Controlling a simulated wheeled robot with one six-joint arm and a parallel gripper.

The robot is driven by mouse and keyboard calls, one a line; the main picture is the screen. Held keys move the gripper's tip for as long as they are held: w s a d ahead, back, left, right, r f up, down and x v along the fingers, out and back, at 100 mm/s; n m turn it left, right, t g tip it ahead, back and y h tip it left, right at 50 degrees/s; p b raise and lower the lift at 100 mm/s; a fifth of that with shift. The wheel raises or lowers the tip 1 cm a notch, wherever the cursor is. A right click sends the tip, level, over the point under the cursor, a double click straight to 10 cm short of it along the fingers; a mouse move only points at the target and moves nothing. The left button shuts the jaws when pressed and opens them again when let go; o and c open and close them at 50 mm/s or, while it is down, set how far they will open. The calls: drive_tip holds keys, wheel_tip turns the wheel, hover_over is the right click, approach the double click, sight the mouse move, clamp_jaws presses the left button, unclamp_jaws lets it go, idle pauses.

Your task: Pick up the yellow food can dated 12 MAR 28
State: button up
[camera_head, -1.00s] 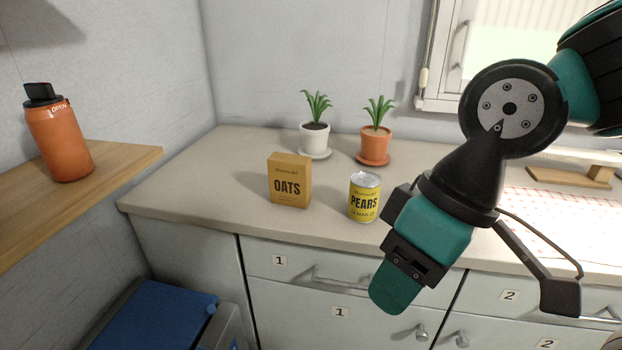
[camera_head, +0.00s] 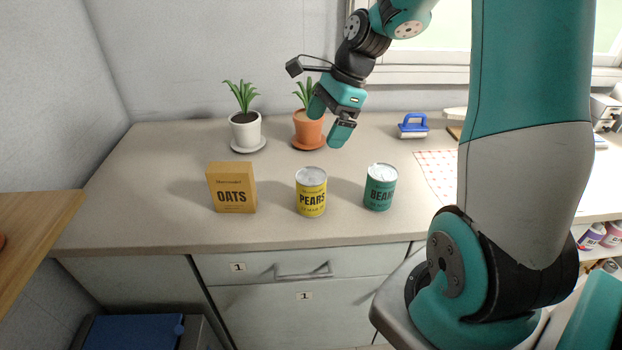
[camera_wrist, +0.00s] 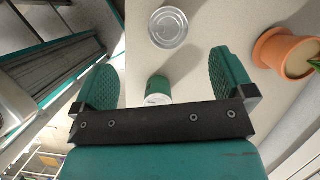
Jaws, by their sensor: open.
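The yellow food can (camera_head: 311,201) labelled PEARS stands upright on the counter, between the oats box and the green can. Its printed date is too small to read surely. In the wrist view a round silver lid (camera_wrist: 168,28), apparently this can's, lies beyond the fingers; its yellow side hardly shows. My gripper (camera_head: 328,120) is open and empty, above the counter behind the cans, by the orange pot. In the wrist view the gripper (camera_wrist: 166,72) has its fingers spread wide, with a green can (camera_wrist: 157,88) seen between them, partly hidden by the gripper body.
The oats box (camera_head: 232,189) stands left of the yellow can, the green BEANS can (camera_head: 380,190) right. Behind are a white plant pot (camera_head: 244,131) and an orange plant pot (camera_head: 308,134). A blue-handled tool (camera_head: 413,126) lies at right. The counter's front strip is clear.

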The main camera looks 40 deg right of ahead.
sight(312, 175)
drive_tip(key=f+m, duration=0.1)
drive_tip(key=f, duration=0.2)
drive_tip(key=w+f+m+p, duration=0.1)
drive_tip(key=f, duration=0.3)
drive_tip(key=w+f+m+p, duration=0.1)
drive_tip(key=f, duration=0.3)
drive_tip(key=shift+w+a, duration=0.15)
drive_tip(key=shift+s+p+x, duration=0.2)
drive_tip(key=shift+p+x, duration=0.9)
drive_tip(key=shift+x, duration=1.9)
drive_tip(key=shift+a, duration=0.1)
drive_tip(key=c, duration=1.1)
drive_tip(key=shift+c, duration=0.5)
drive_tip(key=shift+r, duration=0.1)
